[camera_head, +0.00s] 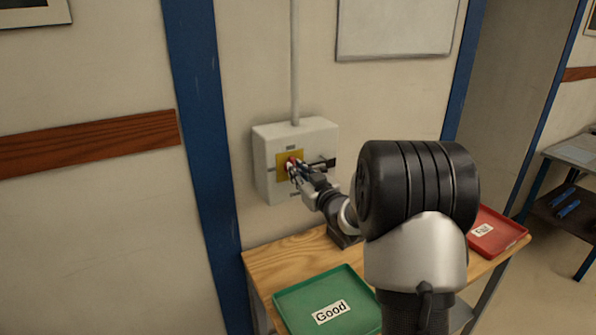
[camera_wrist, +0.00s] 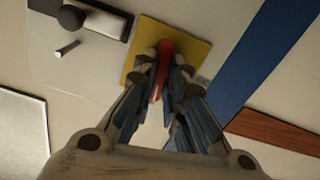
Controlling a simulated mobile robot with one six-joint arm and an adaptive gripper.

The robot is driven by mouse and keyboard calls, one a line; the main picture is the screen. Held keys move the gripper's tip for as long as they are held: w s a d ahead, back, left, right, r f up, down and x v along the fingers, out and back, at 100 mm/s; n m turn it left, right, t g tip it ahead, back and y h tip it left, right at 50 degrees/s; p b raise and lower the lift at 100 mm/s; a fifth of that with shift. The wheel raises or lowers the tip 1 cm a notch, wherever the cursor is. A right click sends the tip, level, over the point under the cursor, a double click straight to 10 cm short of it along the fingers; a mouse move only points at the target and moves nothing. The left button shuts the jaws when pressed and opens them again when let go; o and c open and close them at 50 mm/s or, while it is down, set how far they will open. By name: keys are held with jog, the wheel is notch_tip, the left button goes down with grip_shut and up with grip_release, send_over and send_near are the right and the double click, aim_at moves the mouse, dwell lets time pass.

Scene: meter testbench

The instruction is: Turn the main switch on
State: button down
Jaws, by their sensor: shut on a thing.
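The main switch (camera_wrist: 164,62) is a red handle on a yellow plate (camera_wrist: 207,55), mounted on a pale grey wall box (camera_head: 268,182). In the head view the red handle (camera_head: 291,161) shows just past my fingertips. My gripper (camera_head: 295,170) reaches the box face from the right. In the wrist view my gripper (camera_wrist: 170,75) has its two fingers on either side of the red handle, shut on it. The fingers hide part of the handle and plate. The handle's exact angle is hard to tell.
A wooden table (camera_head: 262,268) below carries a green "Good" tray (camera_head: 287,300) and a red "Fail" tray (camera_head: 510,238). A conduit (camera_head: 295,70) rises from the box. A blue post (camera_head: 200,120) stands left.

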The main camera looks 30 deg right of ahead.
jog(key=shift+m, duration=0.8)
jog(key=c, duration=1.6)
grip_release()
jog(key=shift+c, duration=0.2)
jog(key=s, duration=1.2)
jog(key=shift+d, duration=0.2)
